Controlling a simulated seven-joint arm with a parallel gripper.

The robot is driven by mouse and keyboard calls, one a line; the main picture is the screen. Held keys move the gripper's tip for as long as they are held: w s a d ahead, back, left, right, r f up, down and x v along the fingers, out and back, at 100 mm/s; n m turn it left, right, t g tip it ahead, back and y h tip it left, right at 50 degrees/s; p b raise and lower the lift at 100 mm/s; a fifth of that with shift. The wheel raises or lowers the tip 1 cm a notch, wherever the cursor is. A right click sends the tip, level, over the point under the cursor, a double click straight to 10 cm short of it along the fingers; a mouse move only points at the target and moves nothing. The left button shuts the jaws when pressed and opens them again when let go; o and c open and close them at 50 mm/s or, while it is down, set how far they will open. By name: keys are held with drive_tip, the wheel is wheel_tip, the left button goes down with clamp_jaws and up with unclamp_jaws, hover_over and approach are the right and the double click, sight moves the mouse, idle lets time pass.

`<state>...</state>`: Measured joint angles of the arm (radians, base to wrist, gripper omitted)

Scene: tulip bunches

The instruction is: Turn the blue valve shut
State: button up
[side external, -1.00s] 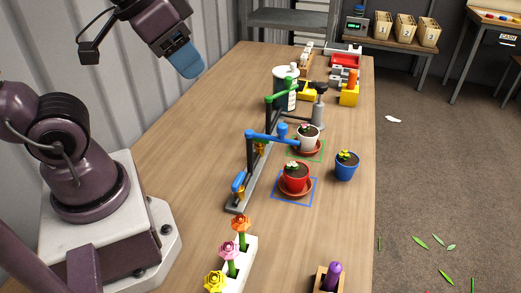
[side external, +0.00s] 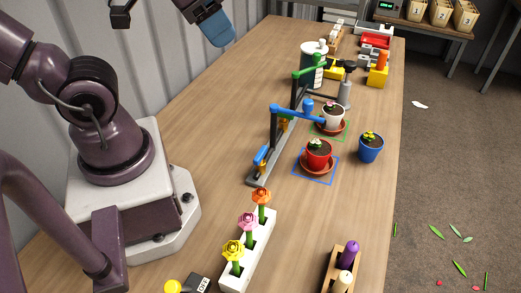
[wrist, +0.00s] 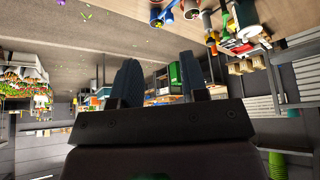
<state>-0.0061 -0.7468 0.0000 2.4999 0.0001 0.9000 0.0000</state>
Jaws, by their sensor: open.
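In the side external view, the blue pipe (side external: 290,113) stands on a dark base rail, its arm reaching right over the red pot (side external: 318,152). A small blue lever (side external: 261,156) sits low on the rail beside a brass-coloured part; I take it for the blue valve's handle. Whether the valve is open or shut I cannot tell. My gripper (side external: 217,28) hangs high and left of the pipes, well apart from the lever. In the wrist view, its two dark blue fingers (wrist: 157,65) stand apart with nothing between them.
A green pipe (side external: 307,72) stands behind the blue one, near a white pot (side external: 332,117). A blue pot (side external: 370,148) is to the right. A white block (side external: 249,252) with three flowers stands in front. Left of the rail, the table (side external: 215,135) is bare.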

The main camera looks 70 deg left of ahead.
drive_tip(key=w+a+f+n+g, duration=0.2)
drive_tip(key=w+f+g, duration=0.25)
drive_tip(key=f, duration=0.45)
drive_tip(key=n+g, duration=0.1)
drive_tip(key=n, duration=0.5)
hover_over(262, 150)
wheel_tip(262, 150, down, 7)
drive_tip(key=shift+n, duration=0.3)
wheel_tip(262, 150, down, 13)
drive_tip(key=shift+s+f, duration=0.1)
clamp_jaws()
